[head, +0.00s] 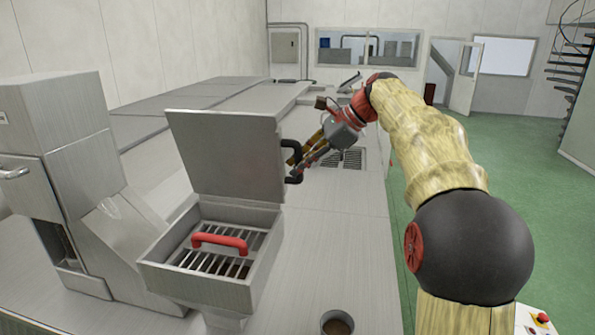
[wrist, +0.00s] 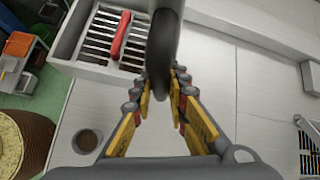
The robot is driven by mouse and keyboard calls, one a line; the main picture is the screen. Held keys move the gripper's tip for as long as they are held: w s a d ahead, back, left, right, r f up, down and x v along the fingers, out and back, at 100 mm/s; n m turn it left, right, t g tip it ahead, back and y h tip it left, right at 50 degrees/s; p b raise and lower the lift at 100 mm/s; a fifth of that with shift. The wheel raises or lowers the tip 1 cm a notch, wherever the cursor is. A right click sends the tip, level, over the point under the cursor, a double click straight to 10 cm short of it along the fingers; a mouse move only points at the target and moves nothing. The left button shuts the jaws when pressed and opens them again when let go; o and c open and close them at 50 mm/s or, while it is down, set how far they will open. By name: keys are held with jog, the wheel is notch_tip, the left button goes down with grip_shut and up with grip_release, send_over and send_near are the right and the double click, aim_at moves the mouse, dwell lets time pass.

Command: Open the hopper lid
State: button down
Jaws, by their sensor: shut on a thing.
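The hopper lid (head: 228,155) is a grey metal plate that stands raised, close to upright, at the back of the hopper (head: 176,272). Its black handle (head: 292,160) is on the right side of the lid in the head view. My gripper (head: 294,163) is shut on this handle. In the wrist view the fingers (wrist: 166,88) close around the dark handle (wrist: 163,50), which partly hides the hopper. The open hopper shows a grate with a red handle (head: 219,240); the red handle also shows in the wrist view (wrist: 121,36).
A brown-filled cup (head: 337,323) stands on the steel top right of the hopper. A grey machine (head: 60,150) stands to the left. Green floor (head: 480,150) is free at the right.

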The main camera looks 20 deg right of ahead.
jog(key=shift+w+d+r+g, duration=0.15)
jog(key=shift+w+d+g, duration=0.15)
jog(key=shift+w, duration=0.15)
dwell(0.3)
jog(key=c, duration=1.7)
grip_release()
jog(key=shift+c, duration=0.2)
jog(key=v, duration=1.2)
jog(key=shift+d, duration=0.25)
